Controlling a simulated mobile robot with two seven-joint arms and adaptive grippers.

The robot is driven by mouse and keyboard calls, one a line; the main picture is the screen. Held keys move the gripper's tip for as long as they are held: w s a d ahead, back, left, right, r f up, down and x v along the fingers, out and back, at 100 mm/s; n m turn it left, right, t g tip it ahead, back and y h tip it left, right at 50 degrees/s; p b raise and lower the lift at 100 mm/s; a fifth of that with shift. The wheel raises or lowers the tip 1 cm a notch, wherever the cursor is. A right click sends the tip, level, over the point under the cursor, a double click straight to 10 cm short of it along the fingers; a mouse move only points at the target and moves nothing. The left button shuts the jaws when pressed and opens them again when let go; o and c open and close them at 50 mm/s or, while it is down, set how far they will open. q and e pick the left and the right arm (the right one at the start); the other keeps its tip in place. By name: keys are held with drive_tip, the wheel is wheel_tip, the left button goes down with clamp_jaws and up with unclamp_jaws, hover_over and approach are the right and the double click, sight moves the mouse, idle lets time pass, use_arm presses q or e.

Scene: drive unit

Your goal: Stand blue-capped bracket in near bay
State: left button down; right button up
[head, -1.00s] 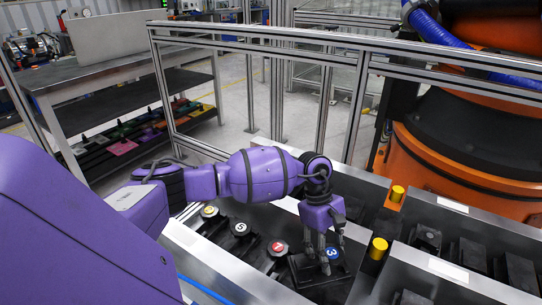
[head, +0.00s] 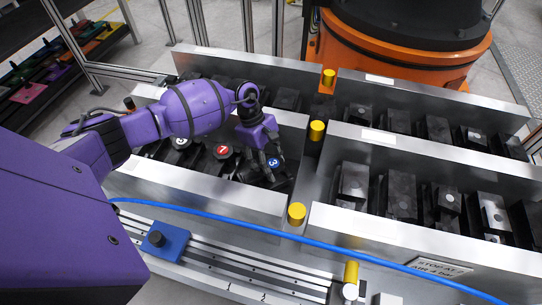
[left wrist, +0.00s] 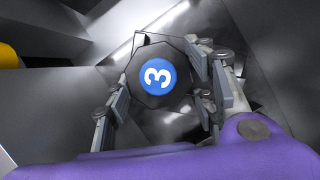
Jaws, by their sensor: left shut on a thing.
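The blue-capped bracket (head: 273,163) is dark, with a blue disc marked 3 on top. It stands at the right end of a row of brackets in a metal-walled bay (head: 215,190). My left gripper (head: 269,164) points down over it, its fingers around its top. In the left wrist view the blue cap (left wrist: 158,76) faces the camera between the two fingers (left wrist: 160,90), which are shut on the bracket. The bracket's lower part is mostly hidden. My right gripper is not in view.
A red-capped bracket (head: 222,152) stands just left. Yellow posts (head: 297,213) mark the gaps between bays. Bays on the right hold several dark brackets (head: 401,196). A blue hose (head: 330,246) crosses in front, above a rail with a blue block (head: 165,239).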

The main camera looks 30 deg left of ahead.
use_arm(q)
drive_tip(key=shift+w, duration=0.1)
drive_tip(key=shift+f, duration=0.2)
drive_tip(key=c, duration=0.8)
unclamp_jaws()
drive_tip(key=shift+o, duration=0.2)
drive_tip(key=v, duration=1.2)
drive_tip(key=shift+p, duration=0.35)
drive_tip(key=shift+d+r, duration=0.1)
drive_tip(key=shift+r, duration=0.05)
